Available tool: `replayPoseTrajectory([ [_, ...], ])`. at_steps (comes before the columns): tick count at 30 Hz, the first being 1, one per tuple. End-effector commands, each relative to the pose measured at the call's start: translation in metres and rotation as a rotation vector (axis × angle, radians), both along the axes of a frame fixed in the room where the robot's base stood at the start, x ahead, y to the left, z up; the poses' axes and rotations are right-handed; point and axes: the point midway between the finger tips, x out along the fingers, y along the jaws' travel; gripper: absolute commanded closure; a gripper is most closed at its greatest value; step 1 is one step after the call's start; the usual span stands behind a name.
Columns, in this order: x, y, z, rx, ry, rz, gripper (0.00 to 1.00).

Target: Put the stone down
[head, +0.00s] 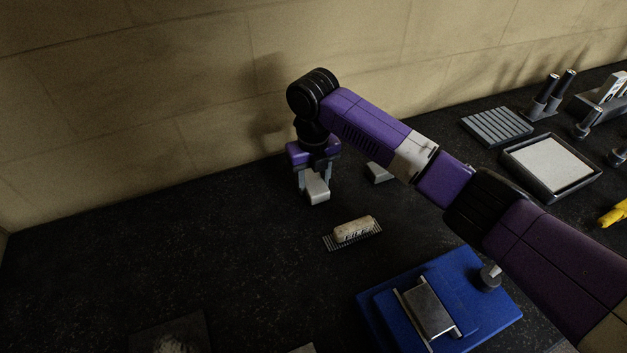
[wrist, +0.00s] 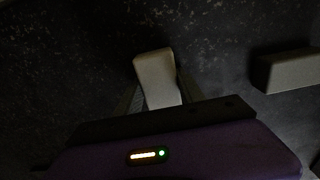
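My gripper (head: 314,178) points down over the dark worktop near the back wall. Its two fingers are shut on a pale grey, block-shaped stone (head: 318,190). In the wrist view the stone (wrist: 157,75) sits between the fingers and sticks out past their tips. Whether its underside touches the worktop or hangs slightly above it, I cannot tell. A second pale block (head: 379,173) lies on the worktop to the right of my gripper, apart from it. That block also shows at the right edge of the wrist view (wrist: 289,72).
A cream, lettered piece (head: 353,229) rests on a small ribbed mat in front of my gripper. A blue device (head: 378,298) stands at the front right. A ribbed grey plate (head: 496,126) and a shallow tray (head: 510,158) lie right. The left worktop is mostly clear.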

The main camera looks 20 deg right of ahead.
Motion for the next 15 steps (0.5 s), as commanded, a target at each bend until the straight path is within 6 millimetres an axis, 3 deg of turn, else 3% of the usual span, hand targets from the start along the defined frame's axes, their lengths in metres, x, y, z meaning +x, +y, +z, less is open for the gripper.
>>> replayPoseTrajectory([
  [1,-0.004,0.000,-0.008,-0.003,0.010,-0.001,0.33],
  [5,-0.003,0.000,0.004,-0.002,0.009,0.000,0.33],
  [15,-0.001,0.001,0.080,-0.002,0.003,0.000,0.33],
])
